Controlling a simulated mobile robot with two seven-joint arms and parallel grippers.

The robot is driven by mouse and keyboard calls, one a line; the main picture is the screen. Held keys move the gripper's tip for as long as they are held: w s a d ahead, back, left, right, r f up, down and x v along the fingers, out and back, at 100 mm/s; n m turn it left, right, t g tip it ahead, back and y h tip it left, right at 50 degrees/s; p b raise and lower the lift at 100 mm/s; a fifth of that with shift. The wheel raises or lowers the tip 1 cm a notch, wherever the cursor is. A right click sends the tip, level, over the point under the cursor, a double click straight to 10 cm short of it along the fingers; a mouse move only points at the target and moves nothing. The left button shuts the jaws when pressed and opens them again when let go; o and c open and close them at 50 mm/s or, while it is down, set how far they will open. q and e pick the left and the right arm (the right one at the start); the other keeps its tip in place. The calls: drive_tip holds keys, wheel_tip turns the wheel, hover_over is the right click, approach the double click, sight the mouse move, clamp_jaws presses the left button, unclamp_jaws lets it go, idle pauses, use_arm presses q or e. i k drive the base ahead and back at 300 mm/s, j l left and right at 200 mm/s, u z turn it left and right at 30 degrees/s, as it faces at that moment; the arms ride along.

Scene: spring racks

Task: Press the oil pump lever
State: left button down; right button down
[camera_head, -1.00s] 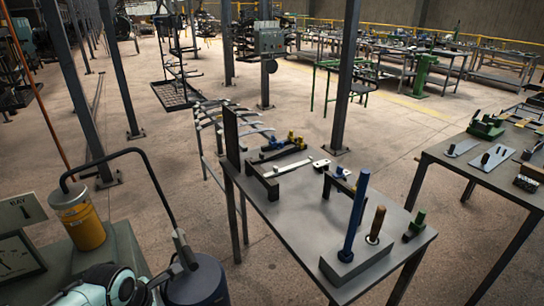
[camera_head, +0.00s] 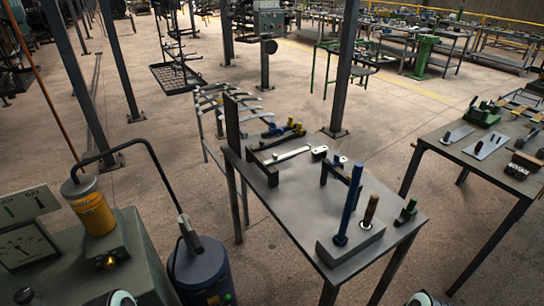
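A dark blue drum (camera_head: 203,277) stands at the lower left with a grey upright handle-like piece (camera_head: 189,236) on its top; this looks like the oil pump and its lever, but I cannot be sure. A black curved hose (camera_head: 140,143) runs from that piece to a yellow canister (camera_head: 92,209). The canister sits on a grey-green cabinet (camera_head: 140,262). Only small white-and-teal rounded parts of my arms show at the bottom edge. Neither gripper is in view, and nothing of mine is seen touching the handle piece. The drum's lower part is cut off.
A gauge (camera_head: 25,246) and a small yellow lamp (camera_head: 110,261) are on the cabinet. A grey table (camera_head: 290,205) with tools and a blue upright rod (camera_head: 348,205) stands right of the drum. Another table (camera_head: 445,150) is farther right. Bare floor lies between them.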

sight(199, 249)
drive_tip(key=u, duration=1)
